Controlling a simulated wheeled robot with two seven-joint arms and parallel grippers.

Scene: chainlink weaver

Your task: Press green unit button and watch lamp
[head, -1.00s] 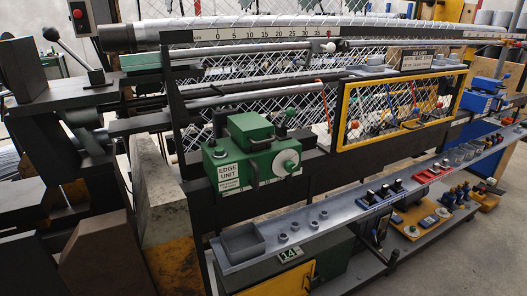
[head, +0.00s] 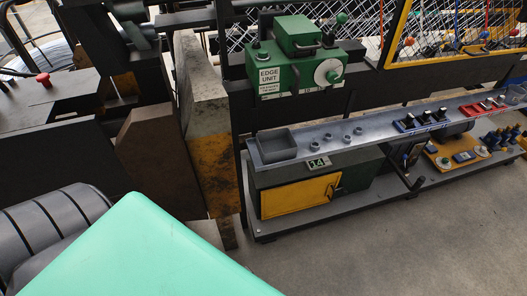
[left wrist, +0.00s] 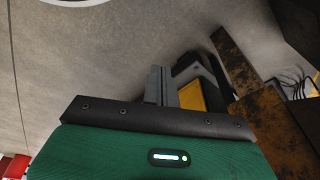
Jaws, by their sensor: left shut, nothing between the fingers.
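The green edge unit (head: 300,70) is mounted on the dark rail in the upper middle of the head view. It has a white label, a round white dial (head: 328,72) and a green ball knob (head: 341,18) at its upper right. A small round fitting (head: 263,57) sits on top at its left end. I cannot tell which part is the button or the lamp. My left gripper (left wrist: 158,85) shows in the left wrist view, shut and empty, with its grey fingers beyond a black bar. It is apart from the unit. My right gripper is out of view.
A grey shelf with a bin (head: 277,147) runs below the unit, above a cabinet with a yellow door (head: 300,195). A rusty yellow-and-grey post (head: 205,120) stands left of it. Bare floor (head: 430,250) lies at the lower right.

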